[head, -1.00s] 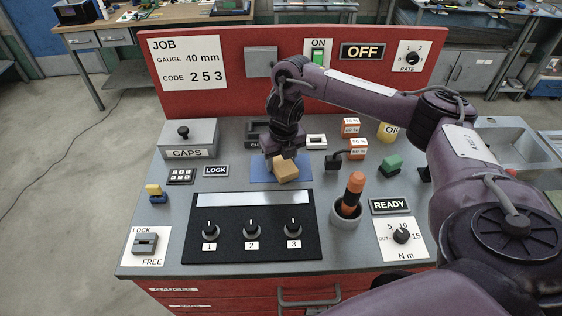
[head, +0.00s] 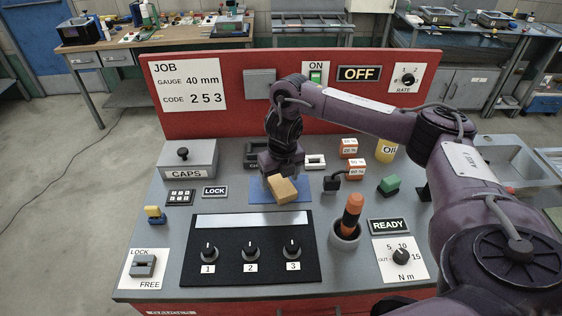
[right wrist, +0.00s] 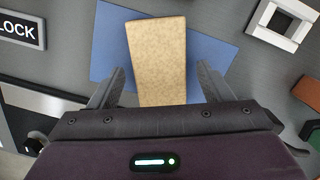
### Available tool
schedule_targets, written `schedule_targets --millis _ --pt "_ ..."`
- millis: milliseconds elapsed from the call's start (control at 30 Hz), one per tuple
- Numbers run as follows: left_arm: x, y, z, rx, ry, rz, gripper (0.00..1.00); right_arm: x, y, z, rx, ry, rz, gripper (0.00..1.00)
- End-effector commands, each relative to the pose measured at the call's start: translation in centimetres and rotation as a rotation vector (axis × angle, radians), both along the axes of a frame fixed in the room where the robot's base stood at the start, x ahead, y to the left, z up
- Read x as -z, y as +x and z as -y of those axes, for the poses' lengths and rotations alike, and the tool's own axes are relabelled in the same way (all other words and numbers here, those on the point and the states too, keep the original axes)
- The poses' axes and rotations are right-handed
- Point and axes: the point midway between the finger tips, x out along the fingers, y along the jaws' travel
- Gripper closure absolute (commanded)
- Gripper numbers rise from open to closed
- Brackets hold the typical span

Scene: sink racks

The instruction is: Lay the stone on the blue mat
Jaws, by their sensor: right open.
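The stone (head: 283,190) is a tan, speckled block at the blue mat (head: 259,188), set askew to the mat's edges. In the right wrist view the stone (right wrist: 158,55) overlaps the mat (right wrist: 109,50), with its near end hidden by the gripper body. I cannot tell whether it lies fully flat. My right gripper (head: 281,176) is just behind and above the stone in the head view. In the right wrist view its open fingers (right wrist: 158,90) stand either side of the stone, with gaps between. My left gripper is out of view.
A white square frame (head: 315,161) and a dark block with a lever (head: 332,183) stand right of the mat. The knob panel (head: 225,272) is in front, and a cup with an orange-handled tool (head: 345,235) is front right. The red back panel (head: 240,107) rises behind.

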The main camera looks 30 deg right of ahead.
Motion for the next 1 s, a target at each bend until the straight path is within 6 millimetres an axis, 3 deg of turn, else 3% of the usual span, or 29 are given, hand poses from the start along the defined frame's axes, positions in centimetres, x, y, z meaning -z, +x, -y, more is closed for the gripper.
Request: schedule_targets --millis 33,200,500,700,1000 --pt "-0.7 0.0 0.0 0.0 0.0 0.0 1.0 -1.5 0.0 0.1 -0.002 -0.003 0.006 0.28" --pt "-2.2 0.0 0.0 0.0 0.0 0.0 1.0 -5.0 -0.4 0.0 -0.001 -0.002 0.007 0.28" --pt "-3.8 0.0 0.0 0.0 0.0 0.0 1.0 -9.7 -1.0 -0.2 -0.001 -0.001 0.004 0.28" --pt "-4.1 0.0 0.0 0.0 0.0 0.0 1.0 -10.8 -1.2 -0.2 0.0 0.0 0.001 0.28" --pt "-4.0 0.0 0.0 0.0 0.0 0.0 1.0 -10.8 -1.3 -0.2 0.0 0.0 0.0 0.28"
